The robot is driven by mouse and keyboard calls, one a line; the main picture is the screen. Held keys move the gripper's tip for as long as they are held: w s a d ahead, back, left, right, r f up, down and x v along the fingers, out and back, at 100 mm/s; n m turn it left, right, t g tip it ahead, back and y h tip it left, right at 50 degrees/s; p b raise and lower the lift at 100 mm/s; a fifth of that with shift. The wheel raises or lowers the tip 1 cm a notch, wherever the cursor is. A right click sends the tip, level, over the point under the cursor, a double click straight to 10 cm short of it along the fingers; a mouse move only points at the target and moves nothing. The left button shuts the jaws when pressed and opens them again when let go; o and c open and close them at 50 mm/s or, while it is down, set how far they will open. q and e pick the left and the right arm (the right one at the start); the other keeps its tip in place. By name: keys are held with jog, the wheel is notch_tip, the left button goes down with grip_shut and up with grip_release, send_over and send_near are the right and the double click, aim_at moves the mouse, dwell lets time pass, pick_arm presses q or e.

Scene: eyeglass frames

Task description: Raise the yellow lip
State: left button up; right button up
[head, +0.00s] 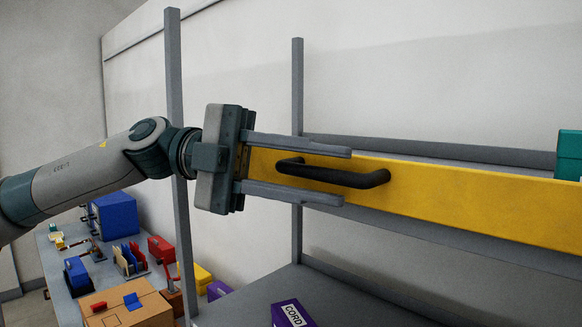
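The yellow lip (460,203) is a long flat yellow board along the front of a grey shelf, running from the centre to the right edge of the head view. A black bar handle (345,177) sits on its face near the left end. My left gripper (347,177) comes in from the left and is open. One finger is above the handle and the other below it in the picture. I cannot tell whether either finger touches the handle or the lip. My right gripper is not in view.
Grey uprights (297,120) stand at the shelf's left end. A teal box (569,155) is at the right edge behind the lip. A purple box marked CORD (291,314) lies on the lower shelf. A table at lower left holds a cardboard box (128,305), a blue box (115,215) and several small items.

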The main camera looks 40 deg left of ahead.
pick_arm(q)
jog(key=shift+a, duration=0.1)
jog(key=b+v, duration=0.2)
jog(key=shift+s+a+b, duration=0.15)
jog(key=shift+a+b, duration=0.25)
jog(key=b, duration=0.8)
send_near(297, 172)
jog(key=v, duration=0.5)
jog(key=shift+r, duration=0.15)
